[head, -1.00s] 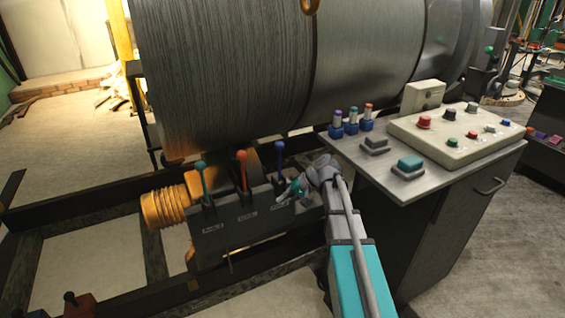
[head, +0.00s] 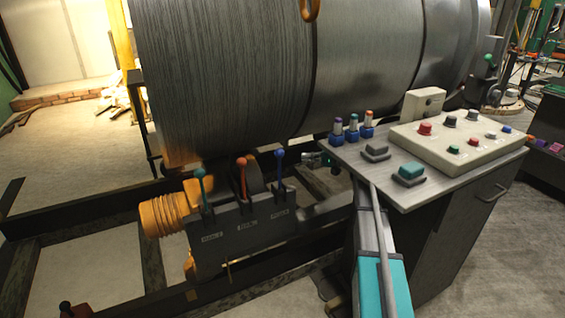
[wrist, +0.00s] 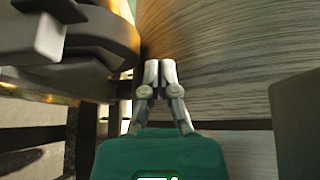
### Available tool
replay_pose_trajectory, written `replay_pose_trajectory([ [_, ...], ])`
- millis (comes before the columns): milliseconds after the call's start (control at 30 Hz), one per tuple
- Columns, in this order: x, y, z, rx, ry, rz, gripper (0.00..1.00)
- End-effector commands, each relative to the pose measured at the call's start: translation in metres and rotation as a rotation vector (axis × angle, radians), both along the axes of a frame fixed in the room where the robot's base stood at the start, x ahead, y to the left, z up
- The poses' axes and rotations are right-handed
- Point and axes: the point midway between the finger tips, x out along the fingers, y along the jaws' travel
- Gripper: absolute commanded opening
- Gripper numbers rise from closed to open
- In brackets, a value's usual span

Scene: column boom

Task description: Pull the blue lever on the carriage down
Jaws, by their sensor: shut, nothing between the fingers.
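The blue lever (head: 280,168) stands upright at the right end of the dark carriage (head: 240,238). A red lever (head: 243,177) and a teal lever (head: 203,188) stand upright to its left. My gripper (head: 308,158) is to the right of the blue lever, apart from it in the picture, at the left edge of the console top. The console top partly hides my wrist. In the wrist view my gripper (wrist: 160,70) has its two fingertips together, empty, with the drum behind them. I cannot make out the blue lever in the wrist view.
The large ribbed drum (head: 235,75) fills the space behind the levers; it also shows in the wrist view (wrist: 235,50). The console (head: 400,195) with buttons and switches stands close on the right, above my arm. Dark frame beams (head: 90,210) run along the floor.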

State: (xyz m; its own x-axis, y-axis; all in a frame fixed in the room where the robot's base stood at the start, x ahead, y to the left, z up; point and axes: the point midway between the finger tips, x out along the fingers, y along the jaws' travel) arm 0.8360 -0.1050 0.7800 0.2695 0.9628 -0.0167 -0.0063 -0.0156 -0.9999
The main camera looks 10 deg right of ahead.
Motion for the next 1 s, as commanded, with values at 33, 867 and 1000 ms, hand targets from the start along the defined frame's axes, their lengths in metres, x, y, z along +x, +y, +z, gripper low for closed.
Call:
replay_pose_trajectory([
  [33,0.002,-0.003,0.001,0.008,-0.003,-0.001,0.00],
  [867,0.008,0.017,0.003,0.016,-0.007,-0.002,0.00],
  [1000,0.013,0.035,0.003,0.016,-0.007,-0.001,0.00],
])
